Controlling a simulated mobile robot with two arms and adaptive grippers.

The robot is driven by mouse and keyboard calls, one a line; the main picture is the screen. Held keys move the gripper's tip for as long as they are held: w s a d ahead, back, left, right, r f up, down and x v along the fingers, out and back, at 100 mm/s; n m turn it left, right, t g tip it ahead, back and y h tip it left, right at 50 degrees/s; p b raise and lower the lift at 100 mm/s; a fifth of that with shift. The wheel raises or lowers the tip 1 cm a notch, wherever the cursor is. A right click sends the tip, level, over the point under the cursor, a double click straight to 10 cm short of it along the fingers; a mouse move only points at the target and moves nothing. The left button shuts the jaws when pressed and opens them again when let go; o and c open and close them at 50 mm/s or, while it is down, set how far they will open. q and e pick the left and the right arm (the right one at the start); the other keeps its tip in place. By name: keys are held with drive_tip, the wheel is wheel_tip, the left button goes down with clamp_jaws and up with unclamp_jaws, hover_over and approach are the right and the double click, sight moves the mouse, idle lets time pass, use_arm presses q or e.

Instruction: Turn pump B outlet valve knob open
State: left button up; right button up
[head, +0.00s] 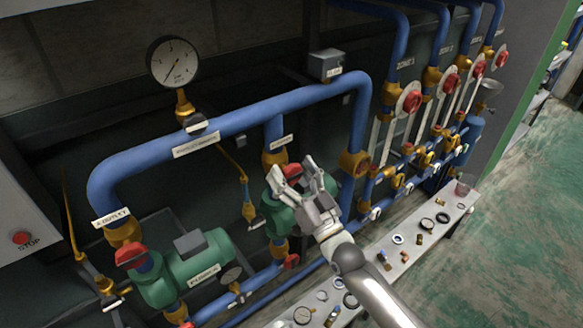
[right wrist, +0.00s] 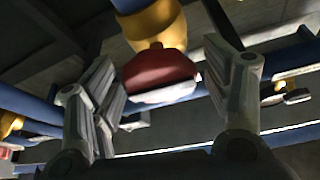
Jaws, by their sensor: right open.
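The red outlet valve knob (head: 291,171) of the second pump sits below a brass fitting on the middle vertical blue pipe, partly hidden by my right gripper. In the right wrist view the red knob (right wrist: 158,68) is between the two fingers, under a yellow brass fitting (right wrist: 153,22). My right gripper (head: 293,170) is open around the knob, with a finger on each side; I cannot tell whether they touch it. The green second pump (head: 281,216) is partly hidden behind the gripper. My left gripper is not in view.
The first green pump (head: 190,267) with its red knob (head: 130,255) stands at the left. Blue pipes (head: 230,122) and a pressure gauge (head: 173,62) are above. Zone valves with red knobs (head: 412,101) line the right. A bench (head: 405,250) with small parts stands in front.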

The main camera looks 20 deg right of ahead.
drive_tip(key=shift+w, duration=0.15)
drive_tip(key=shift+c, duration=0.4)
drive_tip(key=c, duration=1)
drive_tip(key=shift+o, duration=0.2)
